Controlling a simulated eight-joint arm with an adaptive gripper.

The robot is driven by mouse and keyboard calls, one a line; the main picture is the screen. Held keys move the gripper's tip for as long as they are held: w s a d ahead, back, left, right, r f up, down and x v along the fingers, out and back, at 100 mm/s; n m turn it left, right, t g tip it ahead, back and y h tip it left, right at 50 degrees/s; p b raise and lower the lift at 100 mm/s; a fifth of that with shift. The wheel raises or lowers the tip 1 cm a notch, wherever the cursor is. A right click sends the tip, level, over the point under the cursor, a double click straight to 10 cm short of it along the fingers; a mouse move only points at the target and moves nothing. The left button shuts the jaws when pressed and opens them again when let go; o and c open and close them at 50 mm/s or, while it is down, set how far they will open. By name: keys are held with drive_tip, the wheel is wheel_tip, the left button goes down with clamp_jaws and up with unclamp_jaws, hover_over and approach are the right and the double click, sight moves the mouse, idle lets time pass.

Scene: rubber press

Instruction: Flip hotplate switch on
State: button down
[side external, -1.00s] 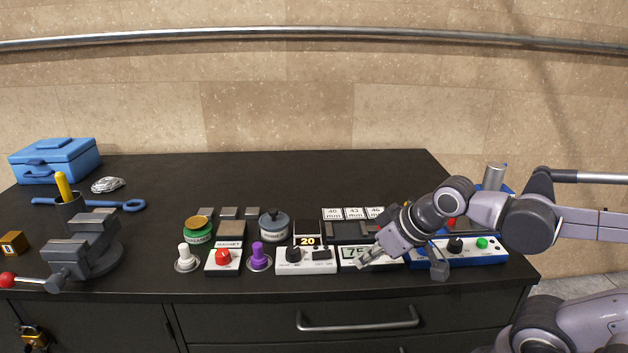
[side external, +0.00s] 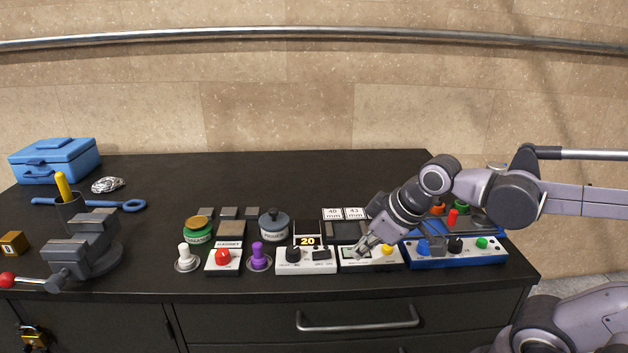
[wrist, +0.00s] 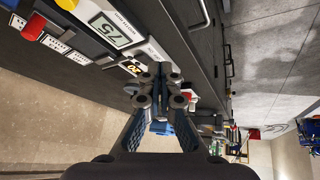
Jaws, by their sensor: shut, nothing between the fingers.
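The hotplate is a white box (side external: 300,267) with a dark top plate, a display reading 20, a black knob (side external: 293,256) and a small black rocker switch (side external: 321,255) on its front panel. I cannot tell the switch's position. In the wrist view the display reading 20 (wrist: 131,68) shows beside my fingers, which hide much of the box. My gripper (side external: 360,251) is shut and empty. In the side view it points down-left in front of the neighbouring white box's display, right of the switch and apart from it.
The neighbouring white box (side external: 372,265) has a yellow button; its display reads 75 in the wrist view (wrist: 109,32). A blue-and-white box (side external: 455,260) with knobs stands further right. A purple toggle (side external: 260,256) and a red-button box (side external: 223,262) stand left of the hotplate.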

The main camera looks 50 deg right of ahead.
drive_tip(key=w+r+n+g, duration=0.3)
drive_tip(key=w+r+n, duration=0.2)
drive_tip(key=n, duration=0.5)
wheel_tip(320, 180, up, 3)
drive_tip(key=n+g+h, duration=0.1)
drive_tip(key=n+g, duration=0.3)
drive_tip(key=n, duration=1)
hover_over(329, 253)
drive_tip(key=w+a, duration=0.2)
drive_tip(key=shift+f, duration=0.1)
drive_tip(key=f, duration=0.4)
drive_tip(key=s+d+f, duration=0.1)
drive_tip(key=f, duration=0.9)
drive_tip(key=shift+s+d, duration=0.25)
drive_tip(key=shift+s, duration=0.05)
drive_tip(key=shift+r, duration=0.1)
